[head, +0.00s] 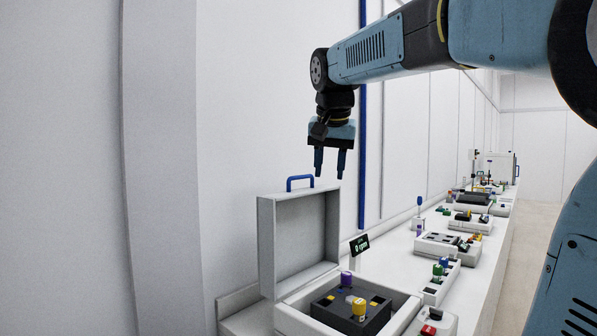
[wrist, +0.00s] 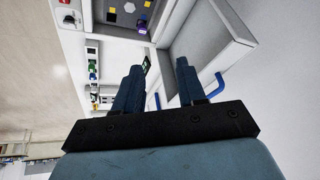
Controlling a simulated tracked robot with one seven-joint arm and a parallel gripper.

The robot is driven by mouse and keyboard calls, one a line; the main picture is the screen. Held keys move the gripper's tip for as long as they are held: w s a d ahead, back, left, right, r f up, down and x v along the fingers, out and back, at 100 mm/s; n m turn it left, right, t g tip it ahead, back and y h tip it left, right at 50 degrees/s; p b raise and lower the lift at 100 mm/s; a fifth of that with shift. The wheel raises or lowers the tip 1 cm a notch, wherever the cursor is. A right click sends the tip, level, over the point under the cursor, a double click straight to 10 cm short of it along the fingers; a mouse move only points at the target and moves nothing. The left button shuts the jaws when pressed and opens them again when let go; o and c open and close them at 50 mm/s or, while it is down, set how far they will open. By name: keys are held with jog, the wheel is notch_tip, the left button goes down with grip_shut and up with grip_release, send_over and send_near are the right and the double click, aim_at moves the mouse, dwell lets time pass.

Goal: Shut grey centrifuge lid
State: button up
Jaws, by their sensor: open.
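The grey centrifuge lid (head: 295,238) stands open and upright at the back of the centrifuge (head: 400,318) in the head view. A blue handle (head: 300,179) is on its top edge. A dark block with yellow and purple pieces sits inside the open body. My gripper (head: 329,174) points down with its fingers apart and empty, just above and right of the handle, not visibly touching it. In the wrist view, my gripper (wrist: 160,78) is near the lid (wrist: 205,38), and the blue handle (wrist: 216,87) shows beside the right finger, partly hidden.
A small display (head: 359,247) stands behind the centrifuge's right side. The white bench (head: 383,265) runs back to the right with several devices and coloured items. A wall is close behind and to the left. The air above the centrifuge body looks clear.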

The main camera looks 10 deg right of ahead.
jog(key=w+a+r+m+h, duration=0.1)
jog(key=w+a+r+m, duration=0.3)
jog(key=w, duration=0.6)
jog(key=w+d+r+m+h, duration=0.1)
jog(key=w+r+m, duration=0.3)
jog(key=w, duration=0.6)
jog(key=shift+n+g, duration=0.3)
jog(key=shift+n, duration=0.5)
jog(key=x, duration=1.2)
jog(key=shift+w+a+f, duration=0.1)
jog(key=shift+w, duration=0.05)
grip_shut()
jog(key=shift+a+y, duration=0.1)
jog(key=shift+y, duration=0.2)
